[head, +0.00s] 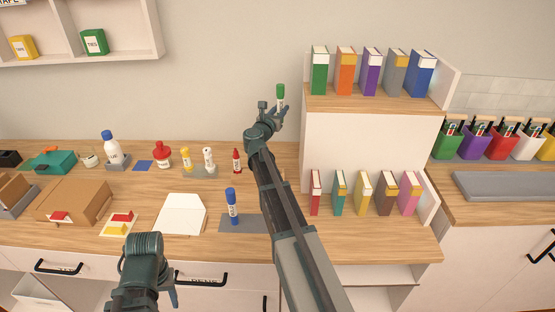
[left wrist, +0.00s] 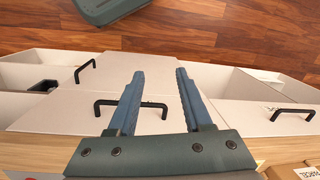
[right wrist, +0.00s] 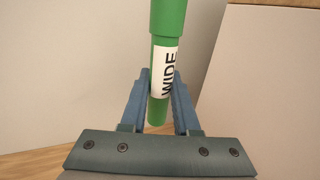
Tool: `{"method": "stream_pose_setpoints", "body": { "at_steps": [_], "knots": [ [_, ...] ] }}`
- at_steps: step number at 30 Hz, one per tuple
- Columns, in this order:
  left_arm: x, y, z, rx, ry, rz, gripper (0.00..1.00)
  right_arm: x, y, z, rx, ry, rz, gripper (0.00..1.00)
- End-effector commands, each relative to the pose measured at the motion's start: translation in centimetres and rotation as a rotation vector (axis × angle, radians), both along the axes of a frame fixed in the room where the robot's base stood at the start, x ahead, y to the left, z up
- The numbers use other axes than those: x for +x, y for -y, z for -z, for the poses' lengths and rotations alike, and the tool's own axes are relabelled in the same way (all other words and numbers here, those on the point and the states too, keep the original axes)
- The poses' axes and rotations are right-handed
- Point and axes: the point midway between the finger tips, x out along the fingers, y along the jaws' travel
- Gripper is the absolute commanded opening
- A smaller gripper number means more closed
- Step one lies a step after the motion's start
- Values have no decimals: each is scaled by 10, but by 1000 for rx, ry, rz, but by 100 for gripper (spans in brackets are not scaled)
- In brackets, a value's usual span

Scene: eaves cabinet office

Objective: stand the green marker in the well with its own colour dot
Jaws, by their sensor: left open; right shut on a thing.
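The green marker (head: 280,92) is held upright in the air, left of the raised shelf's top. My right gripper (head: 273,113) is shut on it. In the right wrist view the green marker (right wrist: 167,20) has a white label reading "WIDE", and the jaws grip its lower part. My left gripper (head: 172,293) is low in front of the counter; the left wrist view shows it open and empty (left wrist: 160,75). A blue marker (head: 232,205) stands at a grey block (head: 258,224) on the counter. I cannot make out any well or colour dot.
A red marker (head: 236,161) and small yellow (head: 186,158) and white (head: 208,160) bottles stand at the back. The shelf unit (head: 350,150) with books is right of my right arm. A white envelope-like sheet (head: 181,214) lies left of the blue marker.

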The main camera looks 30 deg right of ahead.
Motion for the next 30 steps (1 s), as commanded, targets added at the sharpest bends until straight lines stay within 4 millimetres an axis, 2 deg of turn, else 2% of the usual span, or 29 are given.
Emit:
{"method": "stream_pose_setpoints", "body": {
  "at_steps": [1,6,12,15,17,19,20,23,30],
  "knots": [
    [0,0,28,0,0,0,50,0,0,28,0,0,0,0],
    [0,0,70,0,0,2,50,0,0,70,0,0,0,0],
    [0,0,106,1,0,2,50,0,0,106,0,0,0,0],
    [0,0,116,1,0,3,50,0,0,116,0,0,0,0],
    [0,0,119,1,0,3,52,0,0,119,0,0,0,0],
    [0,0,120,1,0,3,64,-1,-1,120,0,0,-2,0],
    [0,0,119,1,0,3,66,-3,-2,119,0,0,-5,0],
    [0,0,112,1,0,3,66,-15,-8,113,0,0,-24,0],
    [0,0,88,1,0,2,66,-61,-38,88,0,0,-120,0]
  ]
}}
